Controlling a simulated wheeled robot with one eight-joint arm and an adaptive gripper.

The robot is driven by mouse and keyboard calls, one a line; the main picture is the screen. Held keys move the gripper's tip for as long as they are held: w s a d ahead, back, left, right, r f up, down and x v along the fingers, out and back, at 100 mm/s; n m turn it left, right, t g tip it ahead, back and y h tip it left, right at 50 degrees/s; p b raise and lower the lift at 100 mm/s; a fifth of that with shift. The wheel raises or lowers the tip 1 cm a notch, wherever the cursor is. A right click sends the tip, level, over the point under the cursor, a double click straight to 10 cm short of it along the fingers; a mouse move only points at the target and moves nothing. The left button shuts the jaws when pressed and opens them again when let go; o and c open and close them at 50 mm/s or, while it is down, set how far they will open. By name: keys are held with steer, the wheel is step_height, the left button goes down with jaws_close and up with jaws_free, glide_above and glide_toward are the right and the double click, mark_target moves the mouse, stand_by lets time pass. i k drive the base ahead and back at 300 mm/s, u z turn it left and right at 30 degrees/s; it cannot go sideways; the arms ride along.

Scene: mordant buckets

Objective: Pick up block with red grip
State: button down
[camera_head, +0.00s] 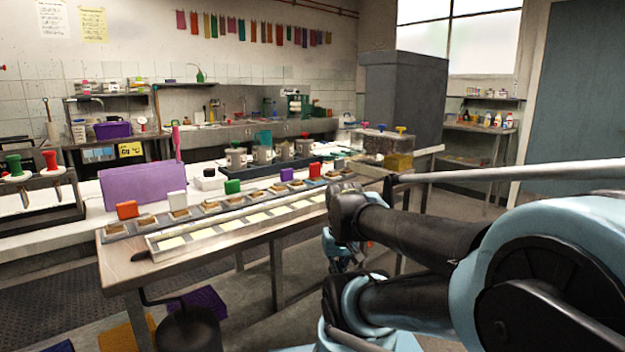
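A stand (40,200) at the far left holds a piece with a red grip (50,160) and one with a green grip (14,165). A red-orange block (127,209) and a red block (314,170) stand upright along the row of small trays on the front table. I cannot tell which of these is the block with the red grip. My arm comes in from the right. What seems to be my gripper (343,254) hangs low beyond the arm links, beside the table's right part; its fingers are too small and covered to read.
A clear box (385,145) with coloured knobs sits behind.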

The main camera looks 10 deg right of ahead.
mark_target(314, 169)
steer(key=z, duration=1.45)
steer(key=k, duration=0.85)
steer(key=u, duration=0.25)
steer(key=i, duration=0.5)
steer(key=z, duration=0.05)
